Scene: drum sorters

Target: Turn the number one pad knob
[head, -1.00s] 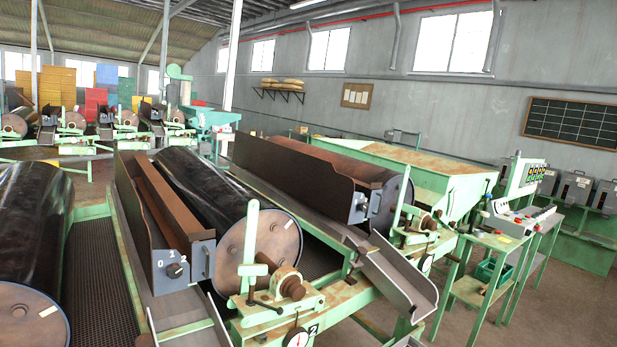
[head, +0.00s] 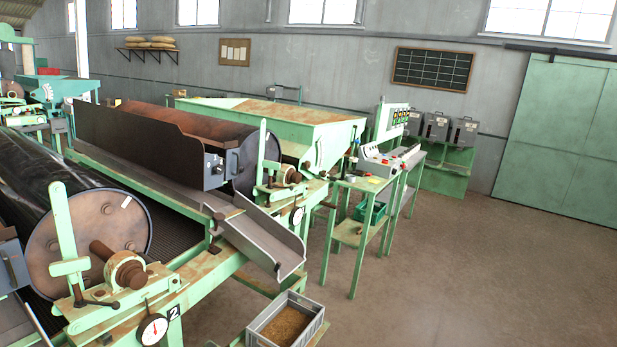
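The head view shows two drum sorters. The nearer one at left has a dark drum (head: 105,235), a gauge (head: 152,329) and a plate marked 2 (head: 174,312). The farther one, in the middle, has a rust-brown drum (head: 190,125) behind a dark side board (head: 140,140). A small dark knob (head: 218,170) sits on the grey end plate of that board; its pointer and markings are too small to read. No number 1 is legible on this sorter. My gripper is not in view.
A sloping metal chute (head: 262,235) sticks out below the farther sorter. A grey crate of grain (head: 286,322) stands at the bottom middle. A green bench with a control box (head: 375,165) stands right of the sorters. Open floor (head: 470,260) fills the right side.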

